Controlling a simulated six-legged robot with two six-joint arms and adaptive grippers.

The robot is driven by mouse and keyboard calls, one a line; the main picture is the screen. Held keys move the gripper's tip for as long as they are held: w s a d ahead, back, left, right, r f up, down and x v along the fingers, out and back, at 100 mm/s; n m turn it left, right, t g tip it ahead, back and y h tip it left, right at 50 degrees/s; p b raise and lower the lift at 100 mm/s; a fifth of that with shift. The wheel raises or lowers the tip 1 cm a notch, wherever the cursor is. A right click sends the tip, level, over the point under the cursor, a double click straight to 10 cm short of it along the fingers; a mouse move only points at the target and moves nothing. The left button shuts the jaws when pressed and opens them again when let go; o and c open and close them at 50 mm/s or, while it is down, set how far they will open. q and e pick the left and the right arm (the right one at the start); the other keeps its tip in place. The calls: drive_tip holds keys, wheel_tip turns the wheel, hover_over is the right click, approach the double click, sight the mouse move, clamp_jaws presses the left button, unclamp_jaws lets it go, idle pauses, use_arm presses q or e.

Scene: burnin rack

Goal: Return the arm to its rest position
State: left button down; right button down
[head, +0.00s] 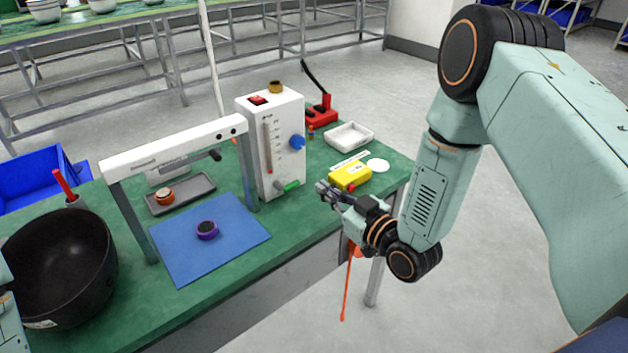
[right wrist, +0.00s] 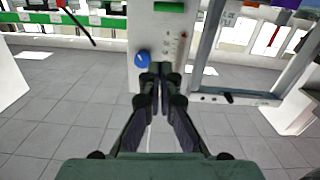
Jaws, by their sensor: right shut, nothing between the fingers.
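My right arm comes in from the right in the head view and reaches down to the front right edge of the green bench (head: 215,300). My right gripper (head: 324,188) is at that edge, close in front of a yellow box, pointing left toward the white box with a blue knob (head: 272,145). In the right wrist view, the two dark fingers (right wrist: 160,72) are together with nothing between them. The white box (right wrist: 150,25) and its blue knob (right wrist: 142,59) show beyond the fingertips. My left gripper is not in view.
A yellow box (head: 350,177), white tray (head: 349,135) and red tool (head: 320,113) stand near the gripper. A white-topped frame (head: 175,145) spans a blue mat (head: 185,255) with a purple ring (head: 207,230). A black bowl (head: 60,265) is at left. An orange strip (head: 348,285) hangs below the gripper.

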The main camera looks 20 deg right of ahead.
drive_tip(key=shift+v, duration=0.85)
drive_tip(key=shift+w, duration=0.1)
